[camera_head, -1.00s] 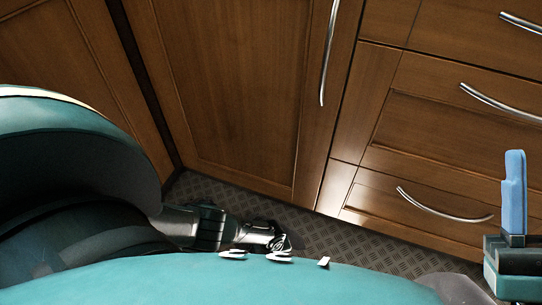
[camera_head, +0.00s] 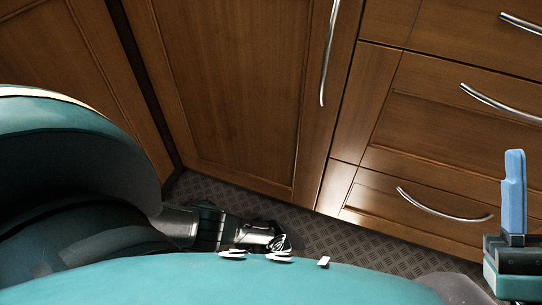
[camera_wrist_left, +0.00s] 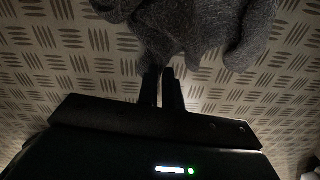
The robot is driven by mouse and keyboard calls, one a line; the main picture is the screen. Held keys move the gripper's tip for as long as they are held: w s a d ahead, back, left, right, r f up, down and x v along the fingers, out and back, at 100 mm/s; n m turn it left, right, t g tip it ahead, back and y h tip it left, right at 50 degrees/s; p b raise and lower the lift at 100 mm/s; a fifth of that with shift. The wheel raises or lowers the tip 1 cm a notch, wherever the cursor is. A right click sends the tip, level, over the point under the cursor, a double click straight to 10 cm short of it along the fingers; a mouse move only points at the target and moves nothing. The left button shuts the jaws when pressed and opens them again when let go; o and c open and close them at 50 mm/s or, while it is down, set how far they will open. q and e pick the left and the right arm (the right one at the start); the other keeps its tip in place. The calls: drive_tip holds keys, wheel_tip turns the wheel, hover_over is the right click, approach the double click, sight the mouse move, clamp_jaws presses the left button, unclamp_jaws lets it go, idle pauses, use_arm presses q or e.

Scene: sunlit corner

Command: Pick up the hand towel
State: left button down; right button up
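The hand towel (camera_wrist_left: 190,22) is a dark grey, fuzzy, bunched cloth at the top of the left wrist view, over the patterned floor. My left gripper (camera_wrist_left: 161,75) has its two dark fingers close together with their tips at the towel's lower edge. A fold of cloth is at the tips, and the fingers appear shut on it. The head view shows my left arm low over the floor, and the towel cannot be made out there. My right gripper (camera_head: 514,192) stands upright at the right edge of the head view. Its blue fingers are seen side-on, so their gap is hidden.
Brown wooden cabinet doors (camera_head: 225,90) and drawers (camera_head: 440,130) with curved metal handles rise beyond the floor. The patterned metal floor (camera_head: 345,240) shows as a strip in front of them. My teal body fills the bottom of the head view.

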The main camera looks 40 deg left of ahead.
wheel_tip(320, 180, down, 8)
drive_tip(key=m+g+h+p, duration=0.2)
drive_tip(key=m+h+p, duration=0.5)
drive_tip(key=p, duration=0.3)
drive_tip(key=shift+s+h, duration=0.25)
drive_tip(key=shift+h, duration=0.65)
drive_tip(key=shift+r, duration=0.15)
